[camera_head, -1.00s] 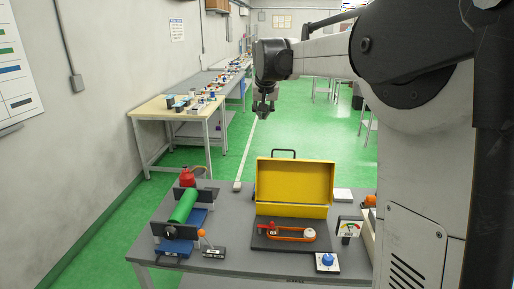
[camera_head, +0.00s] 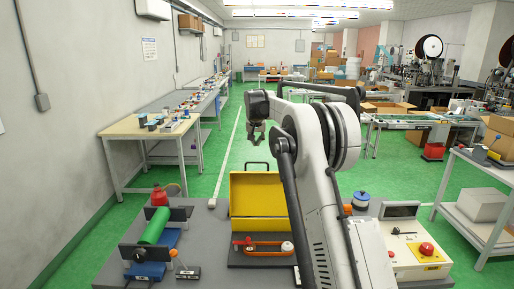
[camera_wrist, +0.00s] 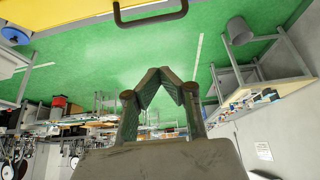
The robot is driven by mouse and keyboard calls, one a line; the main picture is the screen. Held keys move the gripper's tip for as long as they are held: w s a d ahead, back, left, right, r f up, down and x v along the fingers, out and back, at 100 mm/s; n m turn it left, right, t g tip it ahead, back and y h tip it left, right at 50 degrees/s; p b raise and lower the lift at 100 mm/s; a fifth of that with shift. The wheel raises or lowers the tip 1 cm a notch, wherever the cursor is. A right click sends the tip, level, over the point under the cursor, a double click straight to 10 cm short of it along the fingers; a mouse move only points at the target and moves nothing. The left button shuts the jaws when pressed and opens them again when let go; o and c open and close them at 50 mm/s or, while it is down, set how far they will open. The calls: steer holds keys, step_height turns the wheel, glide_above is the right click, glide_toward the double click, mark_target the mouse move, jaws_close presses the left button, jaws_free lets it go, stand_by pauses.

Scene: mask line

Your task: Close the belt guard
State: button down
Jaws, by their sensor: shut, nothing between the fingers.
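The belt guard (camera_head: 257,190) is a yellow box-shaped cover standing raised behind a dark base plate (camera_head: 236,254). A dark handle (camera_head: 248,164) rises from its top edge. On the plate an orange belt (camera_head: 262,252) runs around a red pulley and a whitish pulley (camera_head: 287,248). My arm hides the guard's right part. My gripper (camera_head: 256,139) is shut and empty, pointing down, above and apparently behind the handle. In the wrist view my gripper (camera_wrist: 164,74) shows fingertips together, apart from the handle (camera_wrist: 150,17) and the yellow guard (camera_wrist: 45,22) at the top.
A control box (camera_head: 427,250) with a red button is at the right. Side benches (camera_head: 130,126) stand left. Green floor lies open behind the table.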

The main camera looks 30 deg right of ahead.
step_height(320, 180, down, 8)
steer(key=p, duration=0.2)
steer(key=shift+w+p, duration=0.15)
steer(key=shift+p, duration=0.15)
stand_by(0.5)
steer(key=shift+d, duration=0.1)
